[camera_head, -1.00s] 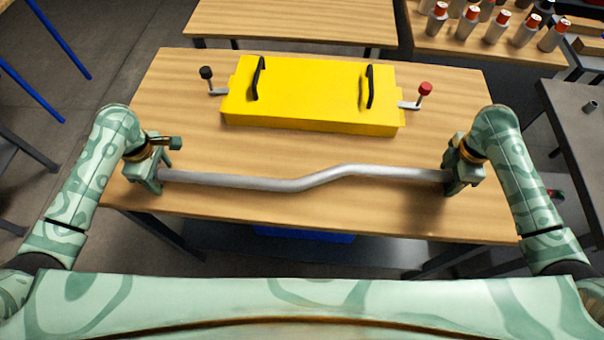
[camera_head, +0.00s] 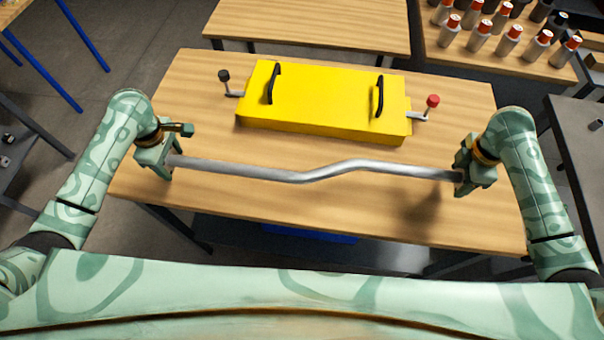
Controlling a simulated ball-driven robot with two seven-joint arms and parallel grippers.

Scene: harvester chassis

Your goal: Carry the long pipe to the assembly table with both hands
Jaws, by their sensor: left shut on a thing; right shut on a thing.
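The long pipe (camera_head: 300,175) is grey metal with a bend near its middle. It spans left to right over the front part of a wooden table (camera_head: 330,225). My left gripper (camera_head: 168,162) is shut on the pipe's left end. My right gripper (camera_head: 461,176) is shut on its right end. Shadow lies on the tabletop below my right gripper, and the pipe appears held above the surface. The very ends of the pipe are hidden by the grippers.
A yellow box (camera_head: 325,103) with two black handles stands on the table behind the pipe, with a black-knobbed lever (camera_head: 224,77) and a red-knobbed lever (camera_head: 432,101) at its sides. Another wooden table (camera_head: 310,25) is behind. Several red-capped bottles (camera_head: 508,42) stand at back right.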

